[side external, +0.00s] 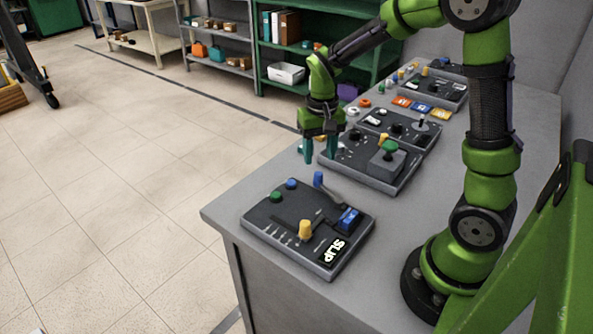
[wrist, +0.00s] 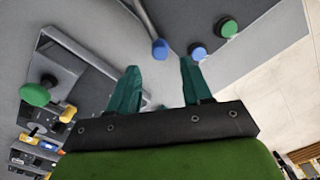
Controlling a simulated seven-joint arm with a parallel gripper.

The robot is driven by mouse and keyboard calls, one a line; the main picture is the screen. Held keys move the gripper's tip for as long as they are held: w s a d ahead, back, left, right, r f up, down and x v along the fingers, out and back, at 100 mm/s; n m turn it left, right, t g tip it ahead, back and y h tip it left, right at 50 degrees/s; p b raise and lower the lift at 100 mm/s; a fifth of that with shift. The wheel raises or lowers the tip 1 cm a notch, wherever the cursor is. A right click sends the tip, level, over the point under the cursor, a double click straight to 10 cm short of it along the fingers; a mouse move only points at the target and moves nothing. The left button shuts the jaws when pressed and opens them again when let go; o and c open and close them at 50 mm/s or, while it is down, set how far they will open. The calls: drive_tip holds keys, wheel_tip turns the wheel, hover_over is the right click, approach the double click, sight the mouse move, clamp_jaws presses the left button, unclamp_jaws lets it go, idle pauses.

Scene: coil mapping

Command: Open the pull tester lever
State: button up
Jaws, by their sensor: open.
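The nearest dark panel (side external: 268,217) carries a "SLIP" display and looks like the pull tester. A grey lever with a blue knob (side external: 318,178) rises at its far right edge. In the wrist view the lever's blue knob (wrist: 160,49) shows at the top, just beyond and between the fingertips. My gripper (side external: 320,153) is open and empty, pointing down above and beyond the lever knob in the side view. Its teal fingers (wrist: 159,68) are apart with nothing between them. I cannot tell the exact height gap to the knob.
The same panel has a yellow knob (side external: 305,229), a green knob (side external: 277,196), a blue knob (side external: 292,184) and a blue block (side external: 349,218). Behind it, another panel has a green-topped knob (side external: 389,147). Bare tabletop (side external: 385,235) lies to the right.

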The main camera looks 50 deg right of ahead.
sight(319, 173)
wheel_tip(319, 173, down, 7)
drive_tip(key=shift+f, duration=0.1)
idle(0.3)
clamp_jaws()
